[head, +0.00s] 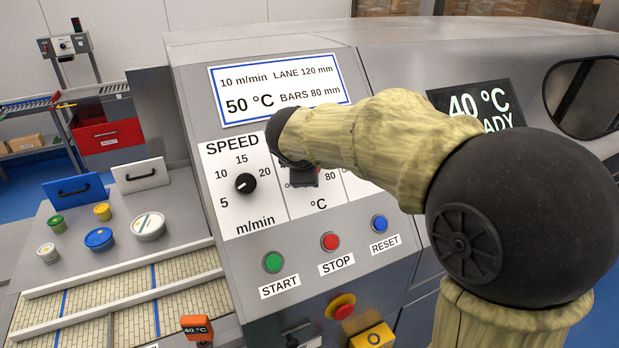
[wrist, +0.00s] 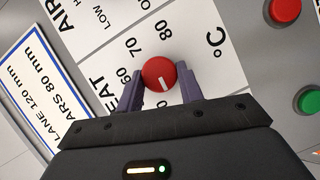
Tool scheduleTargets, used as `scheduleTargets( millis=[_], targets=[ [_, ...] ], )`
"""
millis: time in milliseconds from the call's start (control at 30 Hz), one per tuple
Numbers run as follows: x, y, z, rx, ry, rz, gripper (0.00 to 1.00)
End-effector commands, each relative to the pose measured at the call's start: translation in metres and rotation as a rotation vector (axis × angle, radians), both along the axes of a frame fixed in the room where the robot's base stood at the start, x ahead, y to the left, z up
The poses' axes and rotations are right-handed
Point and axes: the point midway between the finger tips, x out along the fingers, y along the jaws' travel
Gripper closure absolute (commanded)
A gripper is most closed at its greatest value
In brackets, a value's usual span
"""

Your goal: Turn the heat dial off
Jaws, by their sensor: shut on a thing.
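The heat dial (wrist: 160,73) is a round red knob with a white pointer line. In the wrist view its pointer faces down toward my gripper, away from the printed 70 and 80. My gripper (wrist: 159,88) is shut on the dial, one finger at each side of the knob. The gripper and fingers cover part of the heat scale, so the mark that the pointer faces is hidden. In the head view my gripper (head: 303,176) and arm cover the dial and most of its label.
The speed dial (head: 245,183) is left of the heat panel. Green start (head: 273,262), red stop (head: 330,241) and blue reset (head: 379,223) buttons sit below. Tubs (head: 99,239) stand left.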

Motion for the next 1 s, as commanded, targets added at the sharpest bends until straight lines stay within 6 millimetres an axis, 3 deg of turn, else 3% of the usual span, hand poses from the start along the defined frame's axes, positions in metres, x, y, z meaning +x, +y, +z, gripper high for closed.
scheduleTargets(
  millis=[500,1000],
  targets=[
    [-0.0021,0.0001,-0.0034,-0.241,-0.105,0.238,0.86],
    [-0.0023,-0.0001,-0.0018,-0.273,-0.116,0.270,0.86]
  ],
)
